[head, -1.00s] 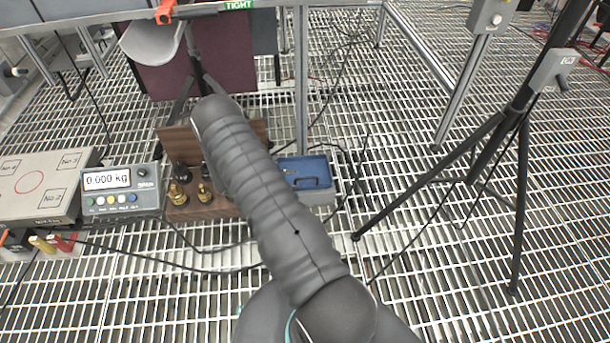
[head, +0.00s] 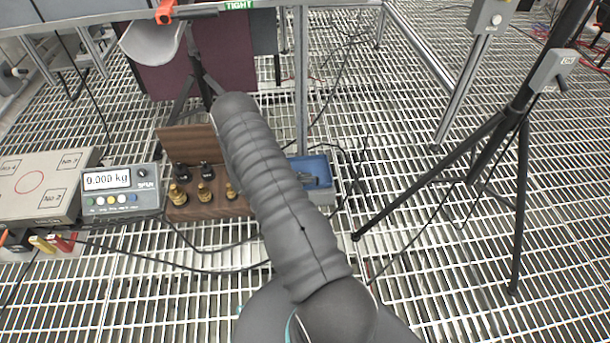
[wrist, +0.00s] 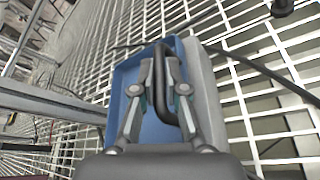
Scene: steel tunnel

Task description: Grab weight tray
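A blue tray (wrist: 126,72) with a black handle (wrist: 188,120) lies under my gripper (wrist: 164,72) in the wrist view. The two fingers come down over the tray, close to either side of the handle. Whether they touch or squeeze it is unclear. In the head view the blue tray (head: 322,165) stands on the grating, partly hidden behind my arm. A wooden weight stand (head: 208,209) with several brass and black weights is left of my arm. I cannot tell which of the two is the weight tray.
A scale display (head: 120,188) reading about zero and a flat weighing plate (head: 42,186) are at the left. Cables cross the grating. A metal post (head: 301,80) rises behind the blue tray. A black tripod (head: 490,165) stands right, with open grating between.

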